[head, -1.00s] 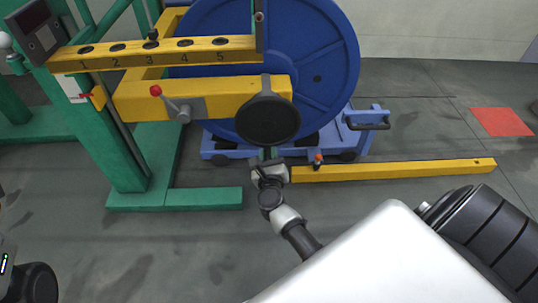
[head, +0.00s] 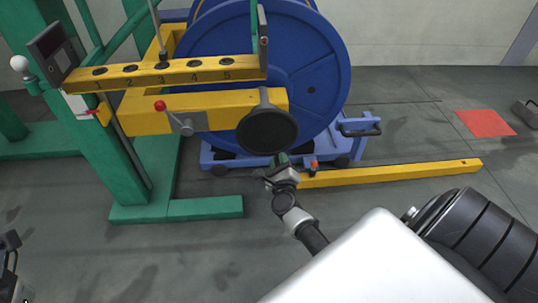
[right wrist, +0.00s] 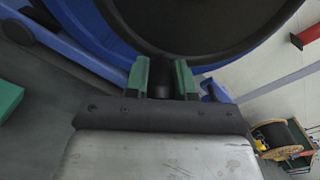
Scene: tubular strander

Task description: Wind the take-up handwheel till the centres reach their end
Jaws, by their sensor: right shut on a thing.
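The take-up handwheel is a dark round disc (head: 267,131) on the end of the yellow lower arm (head: 228,110), in front of the big blue reel (head: 312,62). My right gripper (head: 281,161) is at the lower right of the handwheel's rim. In the right wrist view its green fingers (right wrist: 161,78) are shut on the handwheel's dark handle (right wrist: 160,88), below the disc. The fingers hide part of the handle. The centres cannot be made out clearly.
A red-knobbed lever (head: 176,114) is on the yellow arm, below a yellow bar numbered 1 to 5 (head: 168,73). A green frame (head: 125,160) stands left. A blue cradle (head: 225,158) and a yellow floor rail (head: 400,173) lie near my right arm. Floor is clear in front.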

